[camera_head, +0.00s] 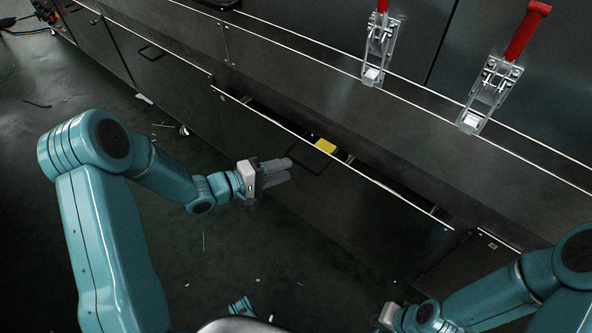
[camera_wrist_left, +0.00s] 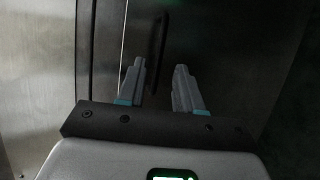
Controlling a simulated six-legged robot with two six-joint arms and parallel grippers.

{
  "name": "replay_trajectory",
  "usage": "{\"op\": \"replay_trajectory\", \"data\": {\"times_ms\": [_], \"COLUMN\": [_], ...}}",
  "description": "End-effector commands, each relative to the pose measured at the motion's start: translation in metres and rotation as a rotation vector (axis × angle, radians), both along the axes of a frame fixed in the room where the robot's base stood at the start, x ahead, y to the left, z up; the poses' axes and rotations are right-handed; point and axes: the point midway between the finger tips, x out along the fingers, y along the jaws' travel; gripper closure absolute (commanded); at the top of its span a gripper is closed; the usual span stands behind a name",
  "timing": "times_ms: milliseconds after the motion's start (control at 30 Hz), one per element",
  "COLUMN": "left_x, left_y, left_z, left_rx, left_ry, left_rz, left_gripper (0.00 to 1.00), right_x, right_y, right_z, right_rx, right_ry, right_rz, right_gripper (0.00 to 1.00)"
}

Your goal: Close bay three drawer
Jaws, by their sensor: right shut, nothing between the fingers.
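The drawer (camera_head: 345,187) has a dark front panel that stands out from the bench, leaving a dark gap along its top edge. A black bar handle (camera_head: 308,165) is on its front; a dark vertical bar, likely this handle, shows in the left wrist view (camera_wrist_left: 159,50). My left gripper (camera_head: 288,170) is at the drawer front beside the handle. Its grey fingers (camera_wrist_left: 160,65) are apart with nothing held between them; whether they touch the panel I cannot tell. My right gripper (camera_head: 388,316) is low at the bottom edge, shut, mostly hidden by its arm.
Two red-handled toggle clamps (camera_head: 377,50) (camera_head: 490,90) stand on the bench ledge above. Another closed front with a handle (camera_head: 150,55) is further left. The dark floor (camera_head: 215,255) has small scattered scraps.

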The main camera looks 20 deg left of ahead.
Motion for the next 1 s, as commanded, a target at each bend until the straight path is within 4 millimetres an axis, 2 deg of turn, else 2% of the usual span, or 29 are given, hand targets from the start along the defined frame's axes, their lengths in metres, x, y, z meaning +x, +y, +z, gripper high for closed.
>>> {"op": "replay_trajectory", "data": {"times_ms": [33,233,600,633,733,1000], "left_x": [0.008,0.028,0.034,0.034,0.034,0.033], "left_y": [-0.008,-0.027,-0.031,-0.031,-0.031,-0.031], "left_z": [-0.005,-0.009,-0.008,-0.008,-0.008,-0.008], "left_rx": [0.0,0.0,0.0,0.0,0.0,0.0], "left_ry": [-0.003,-0.001,0.0,0.0,0.0,-0.001], "left_rz": [-0.003,-0.001,0.001,0.001,0.001,0.001], "left_gripper": [0.65,0.65,0.65,0.68,1.0,1.0], "right_x": [0.001,0.005,0.006,0.006,0.006,0.006], "right_y": [-0.001,-0.002,-0.003,-0.003,-0.003,-0.003], "right_z": [-0.007,-0.015,-0.016,-0.016,-0.016,-0.016], "right_rx": [0.0,-0.003,-0.004,-0.004,-0.004,-0.004], "right_ry": [-0.002,-0.012,-0.017,-0.017,-0.017,-0.017], "right_rz": [-0.004,-0.01,-0.01,-0.01,-0.01,-0.01], "right_gripper": [1.0,1.0,1.0,1.0,1.0,1.0]}}
